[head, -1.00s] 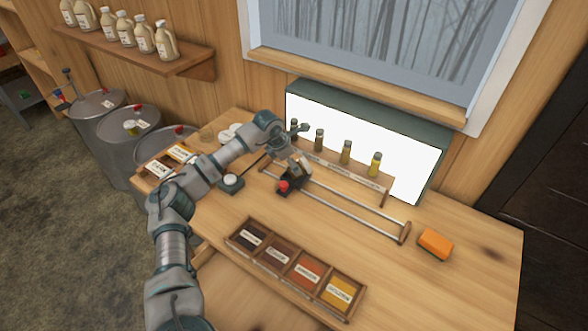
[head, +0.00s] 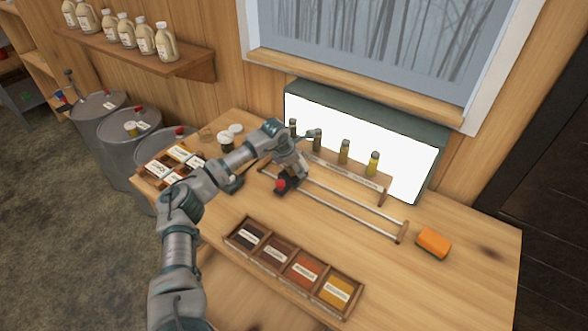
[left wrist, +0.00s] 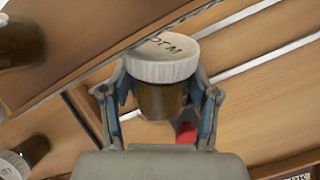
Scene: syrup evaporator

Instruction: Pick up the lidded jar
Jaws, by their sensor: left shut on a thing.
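In the left wrist view, a lidded jar (left wrist: 160,98) with a white lettered lid and brown contents stands between the fingers of my left gripper (left wrist: 160,112). Both fingers press on its sides, just below the lid. In the head view, my left gripper (head: 292,172) is over the rail area, close to a dark slider with a red knob (head: 281,184). The held jar is hard to make out there, mostly hidden by the hand. Other white-lidded jars (head: 227,138) stand at the back left of the table. My right gripper is not in view.
A rack with several sample bottles (head: 344,152) stands before the lit panel (head: 400,155). Metal rails (head: 350,207) run across the table. A divided wooden tray (head: 262,262) is in front, and an orange sponge (head: 433,243) lies at right. The front right table is clear.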

